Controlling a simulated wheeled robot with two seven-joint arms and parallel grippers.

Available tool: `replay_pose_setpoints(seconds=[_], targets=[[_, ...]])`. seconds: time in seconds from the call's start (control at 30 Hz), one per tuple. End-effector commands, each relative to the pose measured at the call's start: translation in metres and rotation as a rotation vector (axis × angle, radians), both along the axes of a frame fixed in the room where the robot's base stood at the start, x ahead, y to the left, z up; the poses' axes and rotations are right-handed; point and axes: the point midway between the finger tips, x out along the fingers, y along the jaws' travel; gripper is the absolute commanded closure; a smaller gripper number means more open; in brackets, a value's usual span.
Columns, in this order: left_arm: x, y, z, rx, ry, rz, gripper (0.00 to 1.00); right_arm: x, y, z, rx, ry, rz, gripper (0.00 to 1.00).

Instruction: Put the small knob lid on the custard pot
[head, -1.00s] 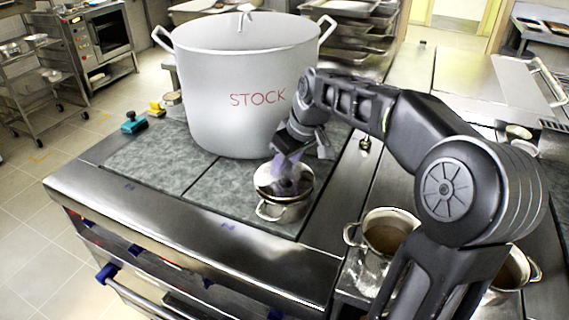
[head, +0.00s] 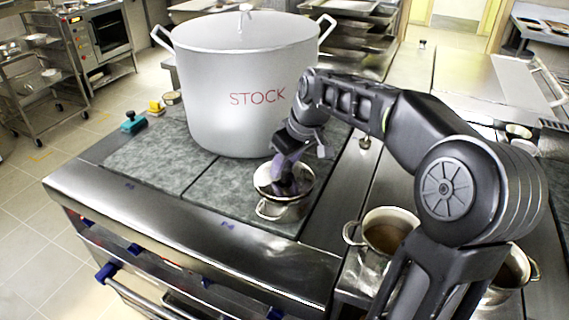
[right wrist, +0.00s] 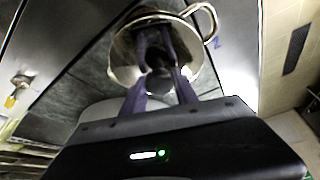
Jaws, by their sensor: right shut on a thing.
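The custard pot (head: 283,209) is a small steel pot with a loop handle, standing on the grey cooktop in front of the stockpot. Its handle also shows in the right wrist view (right wrist: 207,20). The small knob lid (head: 263,178) is a shiny steel disc at the pot's mouth; it fills the upper middle of the right wrist view (right wrist: 124,55). My right gripper (head: 286,188) points down at the lid's middle and is shut on its knob, which the fingers largely hide. I cannot tell whether the lid touches the rim all round. My left gripper is not in view.
A large stockpot (head: 245,100) marked STOCK stands close behind the custard pot. Two more small pots, one with brown contents (head: 386,238) and one partly behind my arm (head: 512,272), stand at the right. The cooktop's left part (head: 150,162) is clear.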

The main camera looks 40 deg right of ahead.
Motion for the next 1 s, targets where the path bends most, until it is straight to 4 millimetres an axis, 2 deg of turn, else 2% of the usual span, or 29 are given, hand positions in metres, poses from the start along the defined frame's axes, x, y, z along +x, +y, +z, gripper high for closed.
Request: replay_pose_setpoints(seconds=[0.67,0.7,1.0], targets=[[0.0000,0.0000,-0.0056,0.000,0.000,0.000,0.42,0.0001,0.0001,-0.0068,0.000,-0.001,0.000,1.00],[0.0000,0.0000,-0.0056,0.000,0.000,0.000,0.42,0.0002,0.0001,-0.0067,0.000,-0.001,0.000,0.63],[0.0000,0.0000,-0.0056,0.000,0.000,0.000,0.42,0.0000,0.0001,-0.0068,0.000,0.000,0.000,0.39]])
